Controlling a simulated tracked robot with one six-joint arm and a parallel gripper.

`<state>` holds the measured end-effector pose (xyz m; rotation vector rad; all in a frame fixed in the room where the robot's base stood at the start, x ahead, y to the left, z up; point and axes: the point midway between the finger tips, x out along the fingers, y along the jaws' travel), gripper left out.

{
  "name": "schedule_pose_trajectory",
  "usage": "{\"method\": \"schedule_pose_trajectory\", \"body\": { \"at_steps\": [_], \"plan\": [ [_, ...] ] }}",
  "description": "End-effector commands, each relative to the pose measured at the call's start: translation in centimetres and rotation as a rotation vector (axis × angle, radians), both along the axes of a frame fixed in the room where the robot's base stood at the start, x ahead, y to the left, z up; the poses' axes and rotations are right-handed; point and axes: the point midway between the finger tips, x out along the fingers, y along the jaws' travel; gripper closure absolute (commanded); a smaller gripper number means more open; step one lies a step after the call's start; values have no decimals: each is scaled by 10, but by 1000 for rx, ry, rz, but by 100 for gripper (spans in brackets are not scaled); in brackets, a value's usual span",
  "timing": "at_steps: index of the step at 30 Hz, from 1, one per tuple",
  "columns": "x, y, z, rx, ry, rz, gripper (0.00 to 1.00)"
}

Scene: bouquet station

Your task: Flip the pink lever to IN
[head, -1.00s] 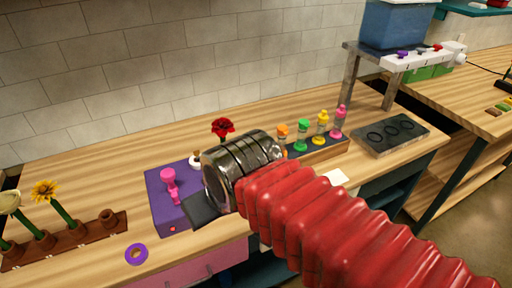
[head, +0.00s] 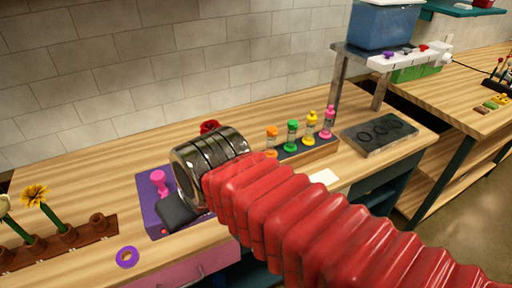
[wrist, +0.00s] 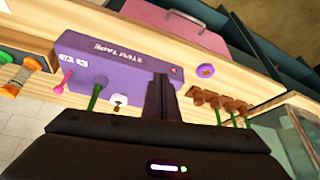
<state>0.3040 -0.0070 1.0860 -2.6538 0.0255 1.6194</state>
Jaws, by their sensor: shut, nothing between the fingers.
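The purple stem tape box (head: 150,212) stands on the bench with a pink lever (head: 158,182) on its top. In the wrist view, which is upside down, the box (wrist: 120,62) shows its lettering, and the pink lever (wrist: 65,78) is at its left end beside small white labels, too small to read. My gripper (head: 176,211) is over the box, and its dark fingers cover the right part of the box and the lever's lower part in the head view. In the wrist view my gripper (wrist: 160,82) is shut and empty, apart from the lever.
A purple tape ring (head: 127,257) lies in front of the box. A red flower (head: 209,127) stands behind my wrist. A brown rack (head: 75,238) with flowers is left, and a rack of several coloured bottles (head: 310,152) is right. Bench between flower rack and box is mostly clear.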

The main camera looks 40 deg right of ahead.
Motion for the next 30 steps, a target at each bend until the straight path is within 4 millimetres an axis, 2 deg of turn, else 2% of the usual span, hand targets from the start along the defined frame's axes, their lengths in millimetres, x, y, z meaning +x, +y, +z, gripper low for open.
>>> {"method": "schedule_pose_trajectory", "body": {
  "at_steps": [11, 17, 24, 30],
  "plan": [
    [32, -56, 7, 130, 72, -184, 100],
    [48, -96, 11, 218, 84, -286, 100],
    [62, -154, 15, 326, 70, -403, 100],
    [50, -198, 27, 363, 29, -442, 100]
  ]
}}
